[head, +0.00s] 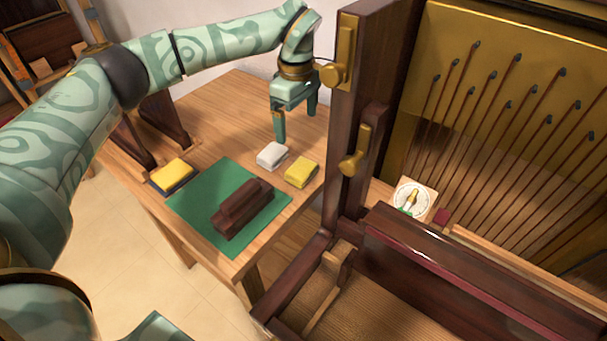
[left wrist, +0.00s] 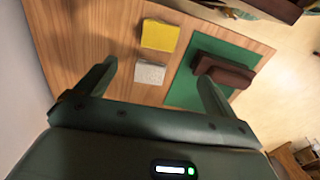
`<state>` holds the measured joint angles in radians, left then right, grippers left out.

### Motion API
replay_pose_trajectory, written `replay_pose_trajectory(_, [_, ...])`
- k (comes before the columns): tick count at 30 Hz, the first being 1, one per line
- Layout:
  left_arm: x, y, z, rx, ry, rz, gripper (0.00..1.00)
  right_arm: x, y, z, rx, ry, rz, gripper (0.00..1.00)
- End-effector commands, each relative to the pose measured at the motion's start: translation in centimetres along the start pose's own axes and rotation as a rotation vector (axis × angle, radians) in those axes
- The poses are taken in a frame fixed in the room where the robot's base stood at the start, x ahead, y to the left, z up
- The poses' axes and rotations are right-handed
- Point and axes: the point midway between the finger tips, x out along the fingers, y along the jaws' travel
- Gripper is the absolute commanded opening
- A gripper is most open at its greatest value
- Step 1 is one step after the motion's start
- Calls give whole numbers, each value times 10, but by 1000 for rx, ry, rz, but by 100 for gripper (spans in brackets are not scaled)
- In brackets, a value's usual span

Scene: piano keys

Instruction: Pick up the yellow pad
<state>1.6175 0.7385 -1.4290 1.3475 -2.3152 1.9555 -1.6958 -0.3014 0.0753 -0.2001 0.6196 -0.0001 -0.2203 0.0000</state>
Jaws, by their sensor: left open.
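A yellow pad (head: 302,171) lies on the wooden table near its right edge, beside a white pad (head: 272,155). My left gripper (head: 296,120) is open and empty above the table, with its fingers pointing down behind the white pad. In the left wrist view the yellow pad (left wrist: 160,35) lies beyond the white pad (left wrist: 150,72). The white pad shows between the open fingers (left wrist: 158,72), apart from them as far as I can tell. A second yellow piece with a dark blue underside (head: 172,175) lies at the table's left edge. My right gripper is not in view.
A dark brown block (head: 242,208) sits on a green mat (head: 190,208) at the front of the table. The dark wooden piano frame (head: 352,120) rises close to the table's right side. Bare tabletop (head: 225,115) lies behind the pads.

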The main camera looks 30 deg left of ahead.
Motion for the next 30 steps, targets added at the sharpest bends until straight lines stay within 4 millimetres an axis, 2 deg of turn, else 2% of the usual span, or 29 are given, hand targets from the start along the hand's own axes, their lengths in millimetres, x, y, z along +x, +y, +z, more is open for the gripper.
replay_pose_trajectory(1, [17, 0, 0, 0, -1, -6, 94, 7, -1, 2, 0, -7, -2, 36])
replay_pose_trajectory(3, [37, 0, 0, -1, -2, -8, 94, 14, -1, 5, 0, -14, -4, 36])
replay_pose_trajectory(9, [82, 0, 0, -1, -1, -6, 94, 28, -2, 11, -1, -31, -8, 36])
replay_pose_trajectory(17, [100, 0, 0, -1, 0, -1, 94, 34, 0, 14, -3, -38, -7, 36])
replay_pose_trajectory(26, [147, 1, 4, 0, -1, -7, 94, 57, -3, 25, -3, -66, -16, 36])
replay_pose_trajectory(30, [148, 2, 4, -1, -1, 0, 94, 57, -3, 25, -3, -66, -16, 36])
